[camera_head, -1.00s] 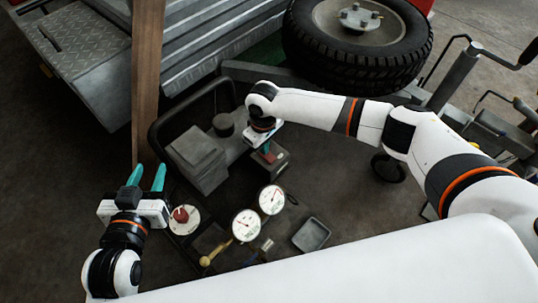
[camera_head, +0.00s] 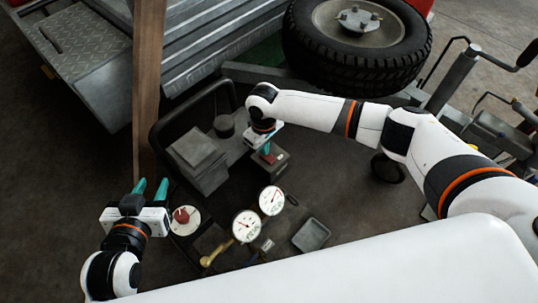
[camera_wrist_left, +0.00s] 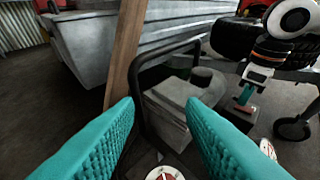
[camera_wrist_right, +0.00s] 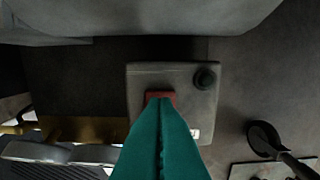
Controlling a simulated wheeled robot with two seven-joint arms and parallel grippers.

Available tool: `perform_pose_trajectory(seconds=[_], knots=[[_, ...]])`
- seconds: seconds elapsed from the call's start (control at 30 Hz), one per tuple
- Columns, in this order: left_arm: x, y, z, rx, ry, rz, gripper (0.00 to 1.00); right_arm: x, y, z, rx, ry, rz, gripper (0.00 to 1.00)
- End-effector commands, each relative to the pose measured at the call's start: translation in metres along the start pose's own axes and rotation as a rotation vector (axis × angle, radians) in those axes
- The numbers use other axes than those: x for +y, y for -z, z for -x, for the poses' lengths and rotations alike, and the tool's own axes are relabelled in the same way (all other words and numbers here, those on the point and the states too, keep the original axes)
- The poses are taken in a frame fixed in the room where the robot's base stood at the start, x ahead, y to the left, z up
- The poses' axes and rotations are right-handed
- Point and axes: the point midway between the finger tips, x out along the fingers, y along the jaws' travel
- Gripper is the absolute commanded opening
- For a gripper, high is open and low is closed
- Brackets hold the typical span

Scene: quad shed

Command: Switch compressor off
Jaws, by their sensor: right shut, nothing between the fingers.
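The compressor (camera_head: 222,130) is a dark-framed unit with a grey block, two round white gauges (camera_head: 246,226) and a red knob (camera_head: 181,214) on a white disc. A grey switch box (camera_wrist_right: 200,90) with a red switch (camera_wrist_right: 160,97) and a small black button is at its right side. My right gripper (camera_head: 268,149) is shut and empty, its teal fingertips at the red switch; in the right wrist view they overlap its lower part, and I cannot tell if they touch. My left gripper (camera_head: 151,186) is open and empty, just left of the red knob.
A wooden post (camera_head: 149,80) stands behind my left gripper. A trailer (camera_head: 205,40) with a large tyre (camera_head: 357,45) is at the back. A small grey tray (camera_head: 311,235) lies right of the gauges. Bare floor lies around it.

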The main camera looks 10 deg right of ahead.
Motion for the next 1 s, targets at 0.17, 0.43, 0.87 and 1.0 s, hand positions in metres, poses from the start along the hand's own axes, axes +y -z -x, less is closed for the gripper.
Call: perform_pose_trajectory(seconds=[0.17, 0.43, 0.87, 1.0], knots=[[0.002, 0.013, 0.004, 0.084, -0.006, 0.000, 0.36, 0.000, 0.000, 0.004, 0.000, 0.000, 0.000, 0.00], [0.006, 0.033, 0.012, 0.210, -0.014, 0.001, 0.36, 0.000, 0.000, 0.008, 0.000, 0.000, 0.000, 0.00], [0.010, 0.064, 0.031, 0.412, -0.025, 0.005, 0.36, 0.000, 0.000, 0.015, 0.000, 0.000, 0.000, 0.00], [0.011, 0.073, 0.039, 0.477, -0.029, 0.007, 0.36, 0.000, 0.000, 0.017, 0.000, 0.000, 0.000, 0.00]])
